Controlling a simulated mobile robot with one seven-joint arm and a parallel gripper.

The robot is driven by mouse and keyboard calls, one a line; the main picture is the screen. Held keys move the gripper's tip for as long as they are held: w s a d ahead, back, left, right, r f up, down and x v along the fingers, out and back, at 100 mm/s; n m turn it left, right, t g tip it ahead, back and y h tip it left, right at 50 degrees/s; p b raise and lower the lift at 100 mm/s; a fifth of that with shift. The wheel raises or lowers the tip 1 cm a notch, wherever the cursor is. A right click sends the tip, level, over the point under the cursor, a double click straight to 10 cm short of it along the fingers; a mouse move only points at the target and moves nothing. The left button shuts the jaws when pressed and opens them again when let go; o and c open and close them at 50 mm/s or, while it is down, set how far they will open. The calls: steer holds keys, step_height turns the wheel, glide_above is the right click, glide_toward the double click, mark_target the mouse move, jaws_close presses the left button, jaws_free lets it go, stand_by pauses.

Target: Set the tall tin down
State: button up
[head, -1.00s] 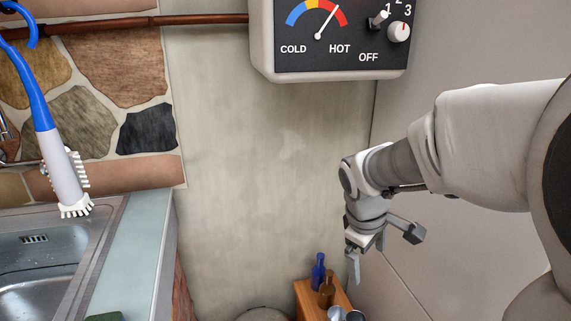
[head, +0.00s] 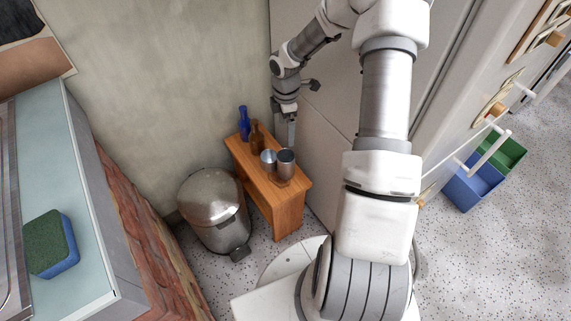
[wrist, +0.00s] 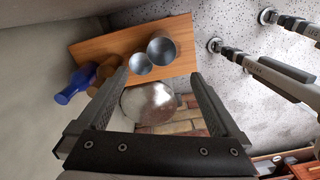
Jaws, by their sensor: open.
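Two grey metal tins stand upright on a small wooden bench (head: 290,205). The tin on the right (head: 286,166) looks larger and is likely the tall tin; it is also the larger round opening in the wrist view (wrist: 162,49). The smaller tin (head: 268,163) is close beside it and also shows in the wrist view (wrist: 140,65). My gripper (head: 284,136) is open and empty, above the bench near the bottles and tins. In the wrist view its fingers (wrist: 159,80) are spread wide, with no tin between them.
A blue bottle (head: 244,124) and a brown bottle (head: 256,138) stand at the bench's far end. A metal pedal bin (head: 212,205) is left of the bench. A pale wall panel (head: 318,150) rises close on the right. The bench's near end is bare.

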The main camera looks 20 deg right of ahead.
mark_target(286, 153)
step_height(286, 153, down, 12)
steer(key=b, duration=0.4)
steer(key=shift+f, duration=0.2)
steer(key=shift+s+a+f+b, duration=0.1)
steer(key=shift+f+b, duration=0.7)
steer(key=shift+f, duration=0.55)
steer(key=shift+s+f+b, duration=0.1)
steer(key=shift+f+b, duration=0.7)
steer(key=shift+f, duration=0.55)
steer(key=shift+r, duration=0.1)
steer(key=shift+c, duration=0.2)
steer(key=c, duration=1.4)
